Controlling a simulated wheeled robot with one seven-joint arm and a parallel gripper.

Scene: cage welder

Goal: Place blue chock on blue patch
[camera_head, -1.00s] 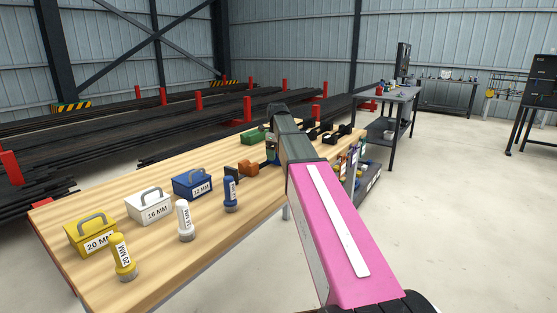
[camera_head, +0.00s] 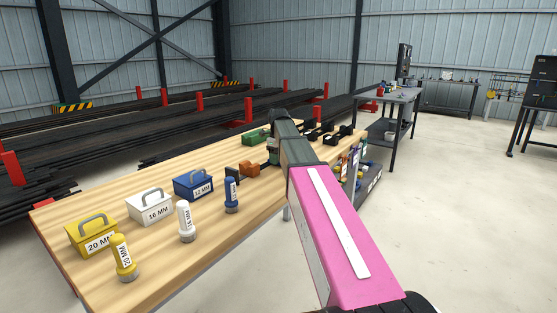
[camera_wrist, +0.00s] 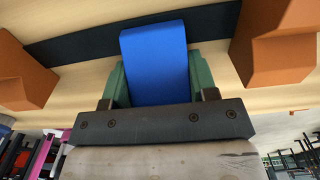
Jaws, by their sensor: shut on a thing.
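The blue chock (camera_wrist: 154,45) is held between the two green fingers of my gripper (camera_wrist: 158,72) in the wrist view. The gripper is shut on it, with the chock's far end projecting past the fingers. A dark strip (camera_wrist: 80,39) on the light wooden tabletop (camera_wrist: 110,12) runs behind the chock. I cannot tell whether the chock touches it. In the head view my arm covers most of the gripper and the chock. I cannot make out a blue patch in either view.
Orange blocks stand left (camera_wrist: 22,75) and right (camera_wrist: 275,50) of the gripper in the wrist view. In the head view a green block (camera_head: 255,137), a blue box (camera_head: 193,185) and a blue cylinder (camera_head: 231,192) stand on the wooden bench.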

